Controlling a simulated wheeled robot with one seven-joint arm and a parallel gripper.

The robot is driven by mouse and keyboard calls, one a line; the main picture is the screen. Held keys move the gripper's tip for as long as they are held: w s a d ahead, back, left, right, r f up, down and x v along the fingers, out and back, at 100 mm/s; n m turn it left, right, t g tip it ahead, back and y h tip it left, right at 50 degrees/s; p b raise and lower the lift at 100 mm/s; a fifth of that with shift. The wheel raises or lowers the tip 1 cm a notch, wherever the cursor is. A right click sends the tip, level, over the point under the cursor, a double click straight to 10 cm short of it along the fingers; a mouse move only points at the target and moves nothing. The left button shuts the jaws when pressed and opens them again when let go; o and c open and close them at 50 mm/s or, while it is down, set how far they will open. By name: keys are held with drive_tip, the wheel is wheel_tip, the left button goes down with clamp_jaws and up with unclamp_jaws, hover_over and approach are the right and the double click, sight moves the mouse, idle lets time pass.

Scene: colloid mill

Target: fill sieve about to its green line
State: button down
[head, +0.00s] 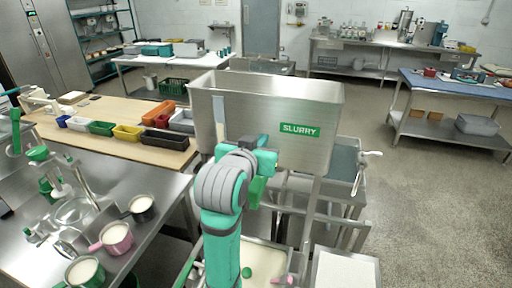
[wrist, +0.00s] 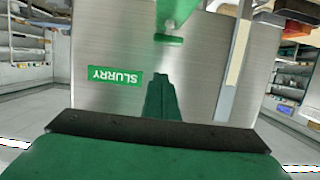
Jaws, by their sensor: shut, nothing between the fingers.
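The steel hopper (head: 240,100) with a green SLURRY label (head: 300,130) stands in front of me. Its wall also fills the middle of the wrist view (wrist: 115,45), with the label upside down. My gripper (head: 258,188) is in front of the hopper's near wall; its green fingers (wrist: 160,98) are together and empty. I cannot tell whether they touch the wall. I cannot make out for certain which vessel is the sieve, or any green fill line. A pale-filled tray (head: 262,262) lies low behind my arm, partly hidden by it.
Pans with pale contents, one pink-handled (head: 116,238), one black-handled (head: 141,207) and one green-handled (head: 85,271), stand on the left steel counter (head: 165,240). Coloured bins (head: 128,133) line the wooden table. A white-topped tray (head: 345,270) is at lower right. Open floor (head: 430,210) lies right.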

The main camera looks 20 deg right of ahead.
wheel_tip(320, 180, down, 3)
drive_tip(key=shift+a+f, duration=0.1)
drive_tip(key=shift+s+f, duration=0.1)
drive_tip(key=shift+f, duration=0.25)
drive_tip(key=shift+f, duration=0.1)
drive_tip(key=shift+f, duration=1.4)
wheel_tip(320, 180, up, 6)
drive_tip(key=shift+s+a+f, duration=0.1)
drive_tip(key=shift+s+f, duration=0.05)
drive_tip(key=shift+f, duration=0.1)
drive_tip(key=v, duration=0.9)
drive_tip(key=shift+s, duration=0.25)
drive_tip(key=shift+a, duration=0.2)
